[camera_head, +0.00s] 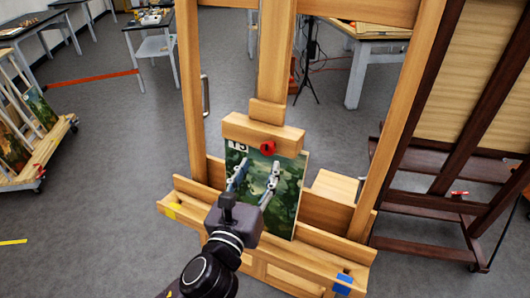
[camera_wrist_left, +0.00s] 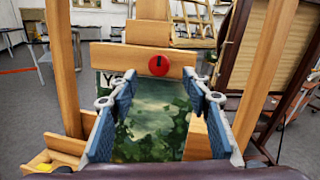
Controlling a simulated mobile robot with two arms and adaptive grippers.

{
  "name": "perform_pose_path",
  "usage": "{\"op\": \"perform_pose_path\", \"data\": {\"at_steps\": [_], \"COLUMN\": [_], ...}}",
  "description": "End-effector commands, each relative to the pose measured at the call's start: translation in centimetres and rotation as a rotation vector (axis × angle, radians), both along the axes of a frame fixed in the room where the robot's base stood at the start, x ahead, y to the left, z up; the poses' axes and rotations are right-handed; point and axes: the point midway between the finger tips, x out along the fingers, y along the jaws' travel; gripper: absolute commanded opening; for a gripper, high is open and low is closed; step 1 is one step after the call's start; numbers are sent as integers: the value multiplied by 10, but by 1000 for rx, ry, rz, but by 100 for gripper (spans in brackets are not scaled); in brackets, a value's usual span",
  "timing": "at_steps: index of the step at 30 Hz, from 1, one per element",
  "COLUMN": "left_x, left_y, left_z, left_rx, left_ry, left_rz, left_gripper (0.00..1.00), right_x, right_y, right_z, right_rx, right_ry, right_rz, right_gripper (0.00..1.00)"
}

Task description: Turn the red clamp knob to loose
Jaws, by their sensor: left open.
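The red clamp knob (camera_head: 268,148) is a round red disc on the front of the wooden clamp block (camera_head: 240,129) of the easel. It also shows in the left wrist view (camera_wrist_left: 158,65), with a dark mark near its top. A green painting (camera_head: 291,200) stands below the block on the easel's ledge. My left gripper (camera_head: 254,179) is in front of the painting, below the knob. In the left wrist view its two fingers (camera_wrist_left: 160,92) are wide apart and empty, with the knob above and beyond the gap between the tips. My right gripper is not in view.
The wooden easel's left post (camera_head: 190,85) and right post (camera_head: 398,110) flank the painting. A dark easel (camera_head: 440,170) stands at the right. A painting cart (camera_head: 50,150) stands at the left. Grey floor (camera_head: 100,220) is open between cart and easel.

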Motion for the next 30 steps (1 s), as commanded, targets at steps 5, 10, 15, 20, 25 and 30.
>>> {"op": "perform_pose_path", "data": {"at_steps": [5,10,15,20,25,30], "left_x": [29,49,57,57,57,57], "left_y": [-8,-13,-15,-15,-15,-15], "left_z": [3,2,1,0,0,0], "left_rx": [-2,-3,-5,-4,-5,-5], "left_ry": [2,3,2,3,4,4], "left_rz": [2,2,1,1,1,1], "left_gripper": [44,44,44,44,34,16], "right_x": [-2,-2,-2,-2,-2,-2], "right_y": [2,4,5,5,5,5], "right_z": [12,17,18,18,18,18], "right_rx": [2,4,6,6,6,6], "right_ry": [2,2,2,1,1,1], "right_rz": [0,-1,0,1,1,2], "right_gripper": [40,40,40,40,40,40]}}
